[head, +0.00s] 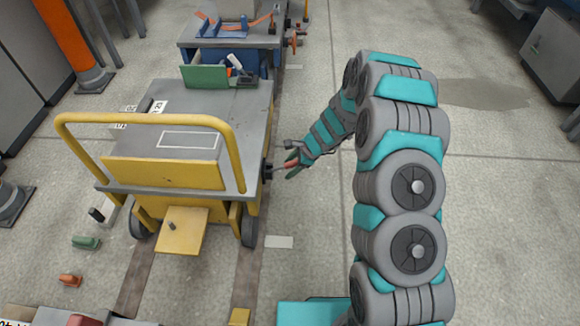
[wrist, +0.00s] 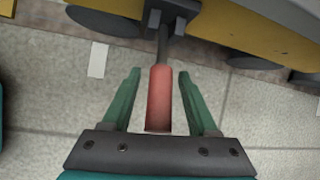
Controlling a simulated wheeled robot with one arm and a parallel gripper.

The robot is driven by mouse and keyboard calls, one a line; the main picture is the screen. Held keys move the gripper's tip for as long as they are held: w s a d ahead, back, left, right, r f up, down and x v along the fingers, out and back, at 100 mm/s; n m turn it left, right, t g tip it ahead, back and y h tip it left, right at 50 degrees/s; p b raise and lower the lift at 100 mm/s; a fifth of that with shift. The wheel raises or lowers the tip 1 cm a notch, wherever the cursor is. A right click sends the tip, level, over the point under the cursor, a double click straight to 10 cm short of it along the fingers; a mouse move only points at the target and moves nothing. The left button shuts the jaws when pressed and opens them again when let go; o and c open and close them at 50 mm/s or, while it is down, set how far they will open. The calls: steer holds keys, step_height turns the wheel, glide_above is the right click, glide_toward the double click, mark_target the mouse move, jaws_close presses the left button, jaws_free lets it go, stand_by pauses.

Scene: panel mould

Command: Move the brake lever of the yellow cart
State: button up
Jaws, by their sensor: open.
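The yellow cart (head: 165,174) stands at the left of the head view, with a grey top and a yellow push handle. Its brake lever (head: 287,166) sticks out from the cart's right side, with a red grip on a dark rod. In the wrist view the red grip of the brake lever (wrist: 160,97) lies between the two green fingers of my gripper (wrist: 158,88). The fingers are open, with a gap on each side of the grip. In the head view my gripper (head: 294,163) is at the cart's right side, small and partly merged with the lever.
A green box (head: 205,77) sits at the far end of the cart's top. Another cart (head: 230,36) with a blue frame stands beyond. Small green (head: 86,242) and orange (head: 70,280) pieces lie on the floor at left.

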steer(key=shift+v, duration=3.9)
steer(key=shift+s+a+r, duration=0.1)
steer(key=shift+s+r, duration=0.1)
steer(key=shift+r, duration=0.2)
steer(key=s+d+r+n+g+h, duration=0.1)
steer(key=s+d+r+n+g, duration=0.1)
steer(key=s+r+n, duration=1.2)
steer(key=s+d+r+n+h, duration=0.1)
steer(key=s+d+r, duration=0.2)
steer(key=s, duration=0.5)
steer(key=s+d+r+n+h, duration=0.1)
steer(key=s+d+r, duration=0.3)
steer(key=s, duration=0.5)
steer(key=s+d+r+g+h, duration=0.1)
steer(key=s+d+r+h, duration=0.1)
steer(key=s, duration=0.7)
steer(key=shift+d+r+n+h, duration=0.4)
steer(key=shift+d+r, duration=0.5)
steer(key=shift+d, duration=0.1)
